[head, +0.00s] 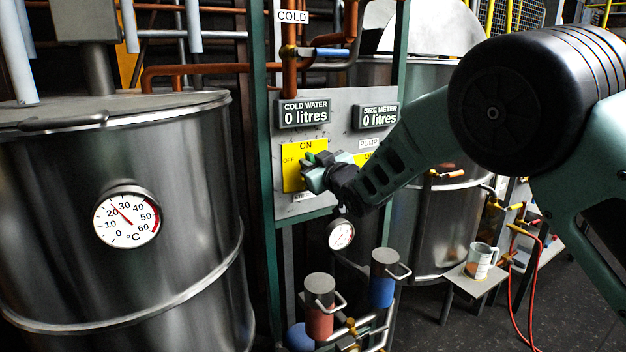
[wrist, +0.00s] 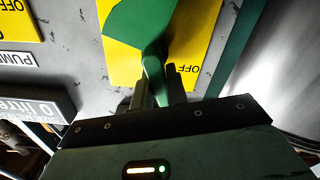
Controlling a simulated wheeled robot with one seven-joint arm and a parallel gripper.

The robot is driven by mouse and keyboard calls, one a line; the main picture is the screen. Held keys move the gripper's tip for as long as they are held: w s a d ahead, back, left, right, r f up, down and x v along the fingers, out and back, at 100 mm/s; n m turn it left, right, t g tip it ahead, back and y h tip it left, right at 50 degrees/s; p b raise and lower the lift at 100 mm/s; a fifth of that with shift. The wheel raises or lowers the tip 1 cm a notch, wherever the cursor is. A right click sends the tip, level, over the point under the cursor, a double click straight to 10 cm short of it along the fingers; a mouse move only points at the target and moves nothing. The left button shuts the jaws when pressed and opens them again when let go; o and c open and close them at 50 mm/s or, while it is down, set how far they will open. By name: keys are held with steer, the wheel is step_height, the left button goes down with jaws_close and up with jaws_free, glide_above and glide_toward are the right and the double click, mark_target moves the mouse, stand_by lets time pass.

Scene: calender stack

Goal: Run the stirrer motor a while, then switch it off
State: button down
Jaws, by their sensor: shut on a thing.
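A yellow switch plate (head: 290,165) marked ON at the top and OFF at the left is on the grey panel. My gripper (head: 314,172) is at this plate and covers its right part. In the wrist view my gripper (wrist: 155,88) is shut on the narrow part of a green switch handle (wrist: 153,65), in front of the yellow plate (wrist: 120,62). Whether the handle points to ON or OFF I cannot tell. The small label under the plate is mostly hidden. A grey box (head: 84,20) with a shaft stands above the left steel tank (head: 190,200); any turning does not show.
A second yellow plate (head: 362,158), under a PUMP label (head: 370,143), is partly behind my arm. Two displays, COLD WATER (head: 305,113) and SIZE METER (head: 378,116), read 0 litres. Pipes and valves surround the panel. A jug (head: 481,262) stands on a small table at the right.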

steer(key=n+b, duration=0.2)
steer(key=b, duration=0.2)
steer(key=f+n+b, duration=0.1)
steer(key=n+b, duration=0.2)
steer(key=b, duration=0.1)
steer(key=a+f+n+b, duration=0.1)
steer(key=n+b, duration=0.1)
steer(key=b, duration=0.2)
steer(key=shift+s+a, duration=0.1)
steer(key=shift+s, duration=0.3)
steer(key=n+b, duration=0.2)
steer(key=b, duration=0.1)
steer(key=n+b, duration=0.2)
steer(key=shift+s+a+f, duration=0.1)
steer(key=shift+f, duration=0.15)
steer(key=n+b, duration=0.3)
steer(key=b, duration=0.1)
steer(key=shift+f, duration=0.1)
steer(key=c, duration=1.4)
jaws_free()
